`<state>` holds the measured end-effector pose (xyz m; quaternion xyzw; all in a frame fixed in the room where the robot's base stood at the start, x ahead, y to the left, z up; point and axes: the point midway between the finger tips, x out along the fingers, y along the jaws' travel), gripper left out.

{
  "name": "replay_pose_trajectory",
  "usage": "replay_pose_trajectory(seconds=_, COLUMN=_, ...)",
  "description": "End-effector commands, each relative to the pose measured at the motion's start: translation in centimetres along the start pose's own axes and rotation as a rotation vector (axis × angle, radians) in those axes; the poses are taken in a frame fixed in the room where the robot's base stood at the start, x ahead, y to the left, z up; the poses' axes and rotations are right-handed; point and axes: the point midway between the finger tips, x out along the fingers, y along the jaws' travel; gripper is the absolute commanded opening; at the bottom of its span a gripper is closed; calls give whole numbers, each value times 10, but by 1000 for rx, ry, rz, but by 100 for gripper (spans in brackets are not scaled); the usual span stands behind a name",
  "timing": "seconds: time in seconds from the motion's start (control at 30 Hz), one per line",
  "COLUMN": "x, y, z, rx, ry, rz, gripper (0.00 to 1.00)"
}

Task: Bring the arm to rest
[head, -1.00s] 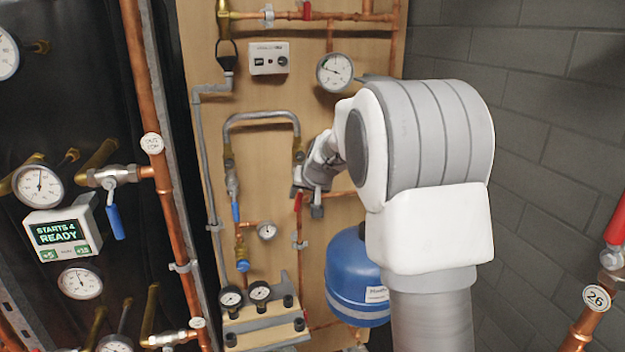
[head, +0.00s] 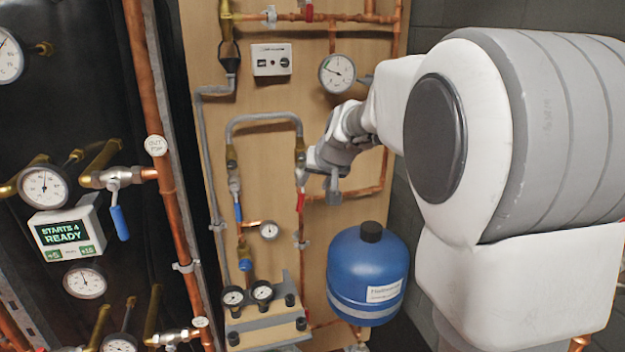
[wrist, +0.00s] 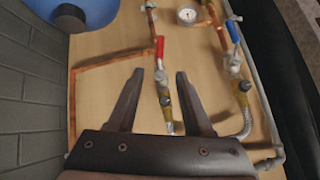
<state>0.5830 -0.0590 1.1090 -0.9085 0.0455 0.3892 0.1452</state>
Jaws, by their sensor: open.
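My gripper (head: 322,180) is in front of the wooden panel (head: 345,225) in the head view, close to the red-handled valve (head: 300,198). In the wrist view my gripper (wrist: 158,85) shows two dark fingers spread apart with nothing held between them. Beyond the gap is the red valve handle (wrist: 160,48) on its brass fitting. The fingers look apart from the valve, though the exact distance is hard to tell. My arm reaches in from the right side of the head view.
A blue tank (head: 367,275) stands below my gripper. Left of it are a blue-handled valve (head: 237,212), a braided hose, small gauges and copper pipes. A display reading "STARTS 4 READY" (head: 68,233) is at far left. A grey block wall (wrist: 25,90) borders the panel.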

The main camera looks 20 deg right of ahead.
Motion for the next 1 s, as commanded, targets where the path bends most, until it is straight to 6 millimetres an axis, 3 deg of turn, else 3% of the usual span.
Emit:
replay_pose_trajectory(seconds=0.13, x=-18, y=-6, z=4, rx=-11, ry=-10, rz=-6, gripper=50)
replay_pose_trajectory(seconds=0.27, x=-60, y=-17, z=20, rx=-43, ry=-41, rz=-18, gripper=50)
replay_pose_trajectory(seconds=0.5, x=-152, y=-31, z=77, rx=-130, ry=-124, rz=-22, gripper=50)
replay_pose_trajectory(seconds=0.7, x=-215, y=-28, z=133, rx=-206, ry=-188, rz=1, gripper=50)
replay_pose_trajectory(seconds=0.83, x=-245, y=-20, z=168, rx=-248, ry=-224, rz=26, gripper=50)
replay_pose_trajectory(seconds=1.0, x=-267, y=-9, z=201, rx=-286, ry=-255, rz=57, gripper=50)
